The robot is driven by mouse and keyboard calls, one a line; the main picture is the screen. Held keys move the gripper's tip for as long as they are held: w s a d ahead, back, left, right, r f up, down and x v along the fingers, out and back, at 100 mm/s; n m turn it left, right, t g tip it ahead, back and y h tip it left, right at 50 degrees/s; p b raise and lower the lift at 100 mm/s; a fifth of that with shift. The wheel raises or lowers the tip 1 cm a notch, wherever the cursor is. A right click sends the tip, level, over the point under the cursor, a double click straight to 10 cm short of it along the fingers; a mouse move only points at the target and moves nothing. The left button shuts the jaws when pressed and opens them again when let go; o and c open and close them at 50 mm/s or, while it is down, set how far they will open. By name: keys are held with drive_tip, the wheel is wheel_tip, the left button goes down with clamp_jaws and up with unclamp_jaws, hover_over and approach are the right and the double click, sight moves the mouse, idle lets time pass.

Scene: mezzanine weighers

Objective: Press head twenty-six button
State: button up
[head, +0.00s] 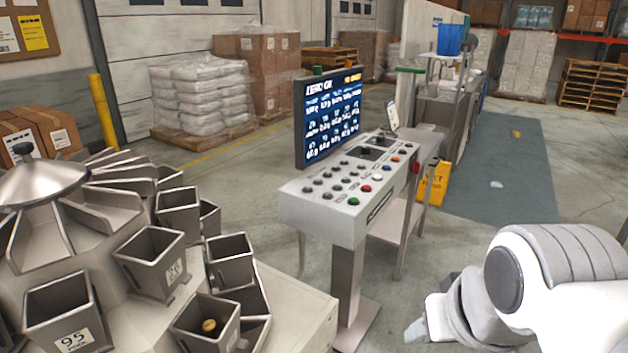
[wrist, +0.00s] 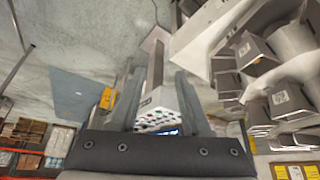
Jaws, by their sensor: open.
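A grey control console (head: 300,203) stands on a post in the middle of the head view. Its sloped top carries rows of dark round buttons (head: 338,178), with red, green, blue and orange ones among them. The button labels are too small to read, so I cannot tell which is head twenty-six. My gripper (wrist: 155,100) is open and empty in the wrist view. The console (wrist: 160,105) shows upside down between its fingers, some distance beyond them. In the head view my arm is at the lower right, apart from the console.
A screen (head: 330,117) stands behind the buttons. A weigher with steel buckets (head: 150,262) fills the left; one bucket holds a yellowish object (head: 209,325). A yellow box (head: 433,184) stands beyond the console. Floor between console and arm looks clear.

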clamp_jaws()
idle(1.4)
